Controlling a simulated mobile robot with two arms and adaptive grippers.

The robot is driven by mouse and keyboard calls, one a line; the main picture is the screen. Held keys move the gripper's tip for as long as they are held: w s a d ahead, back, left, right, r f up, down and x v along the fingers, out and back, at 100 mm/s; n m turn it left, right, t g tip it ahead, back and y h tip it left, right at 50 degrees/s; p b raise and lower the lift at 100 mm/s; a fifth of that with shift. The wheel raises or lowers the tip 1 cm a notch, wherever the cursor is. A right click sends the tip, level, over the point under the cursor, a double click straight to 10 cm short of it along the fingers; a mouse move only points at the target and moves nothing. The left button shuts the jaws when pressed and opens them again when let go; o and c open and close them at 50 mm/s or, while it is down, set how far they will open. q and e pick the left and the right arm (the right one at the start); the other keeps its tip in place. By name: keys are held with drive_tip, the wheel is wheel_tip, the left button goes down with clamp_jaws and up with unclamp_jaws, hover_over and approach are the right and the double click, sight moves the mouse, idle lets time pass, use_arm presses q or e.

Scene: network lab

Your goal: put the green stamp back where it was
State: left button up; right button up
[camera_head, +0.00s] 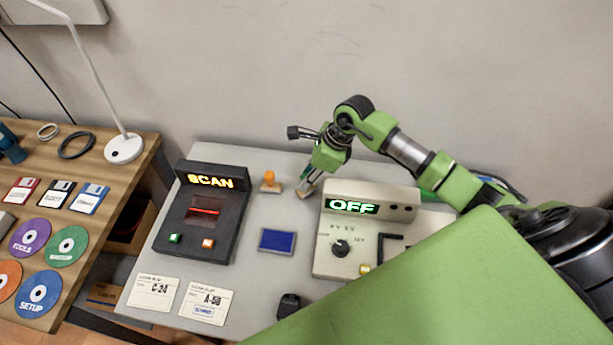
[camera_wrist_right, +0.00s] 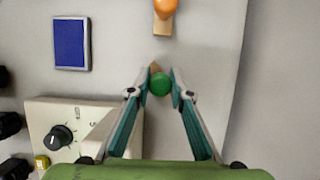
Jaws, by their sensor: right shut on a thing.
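The green stamp has a round green knob (camera_wrist_right: 160,85) and a wooden base, whose corner shows past the knob in the right wrist view. My right gripper (camera_wrist_right: 160,77) is shut on it, one finger on each side of the knob. In the head view my right gripper (camera_head: 308,180) points down behind the grey device, with the wooden base (camera_head: 305,193) at or just above the table. I cannot tell whether it touches. An orange stamp (camera_head: 270,181) stands upright to its left; it also shows in the right wrist view (camera_wrist_right: 165,8). My left gripper is out of view.
A blue ink pad (camera_head: 277,240) lies in front of the stamps. A dark SCAN device (camera_head: 212,215) stands left and a pale OFF device (camera_head: 340,228) right. Two paper slips, C-24 (camera_head: 153,292) and A-50 (camera_head: 207,306), lie at the front. Bare table surrounds the orange stamp.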

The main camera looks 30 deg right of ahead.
drive_tip(key=shift+f, duration=0.35)
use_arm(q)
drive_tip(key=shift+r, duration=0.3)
use_arm(e)
drive_tip(key=shift+f, duration=0.2)
drive_tip(key=shift+f, duration=0.1)
drive_tip(key=o, duration=0.9)
drive_tip(key=shift+c, duration=0.2)
use_arm(q)
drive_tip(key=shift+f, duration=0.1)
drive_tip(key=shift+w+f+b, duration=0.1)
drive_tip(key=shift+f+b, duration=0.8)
drive_tip(key=shift+b, duration=0.15)
use_arm(e)
drive_tip(key=v, duration=1.2)
